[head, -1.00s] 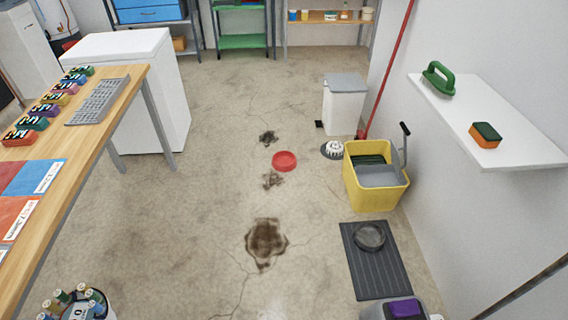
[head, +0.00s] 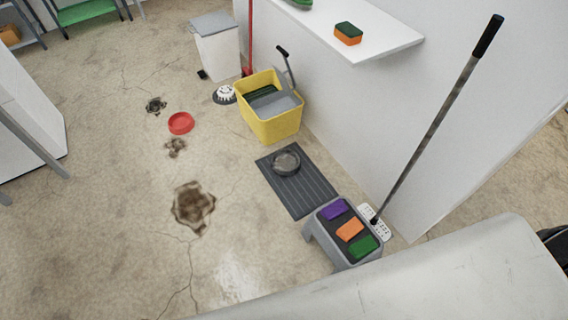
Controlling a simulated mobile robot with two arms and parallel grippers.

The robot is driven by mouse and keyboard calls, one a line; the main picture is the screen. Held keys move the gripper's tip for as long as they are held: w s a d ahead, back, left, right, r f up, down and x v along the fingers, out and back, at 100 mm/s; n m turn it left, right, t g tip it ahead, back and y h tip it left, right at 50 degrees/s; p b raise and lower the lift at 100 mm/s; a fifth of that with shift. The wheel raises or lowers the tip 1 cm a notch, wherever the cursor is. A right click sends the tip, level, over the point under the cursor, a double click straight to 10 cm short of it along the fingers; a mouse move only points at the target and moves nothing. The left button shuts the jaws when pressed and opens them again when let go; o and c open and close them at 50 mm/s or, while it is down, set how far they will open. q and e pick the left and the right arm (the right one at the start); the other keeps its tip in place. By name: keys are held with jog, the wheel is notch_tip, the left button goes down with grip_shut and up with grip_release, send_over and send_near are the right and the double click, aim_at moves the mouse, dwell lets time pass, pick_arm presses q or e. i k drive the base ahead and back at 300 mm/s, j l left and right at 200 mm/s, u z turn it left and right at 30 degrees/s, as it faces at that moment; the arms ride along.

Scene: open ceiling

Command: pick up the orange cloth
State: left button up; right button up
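An orange cloth (head: 350,229) lies folded on top of a low grey stool (head: 330,251) at the lower right of the head view. It sits between a purple cloth (head: 333,210) and a green cloth (head: 362,245), all three in a row. An orange sponge with a dark green top (head: 348,33) lies on the white wall shelf. Neither of my grippers shows in this view.
A dark ribbed mat (head: 306,197) with a round grey dish (head: 286,162) lies beyond the stool. A mop handle (head: 430,135) leans beside it. A yellow bucket (head: 270,122) stands by the wall. A pale surface (head: 450,285) crosses the lower right. Stained floor at left is open.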

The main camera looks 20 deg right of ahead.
aim_at(347, 232)
jog(key=z, duration=1.4)
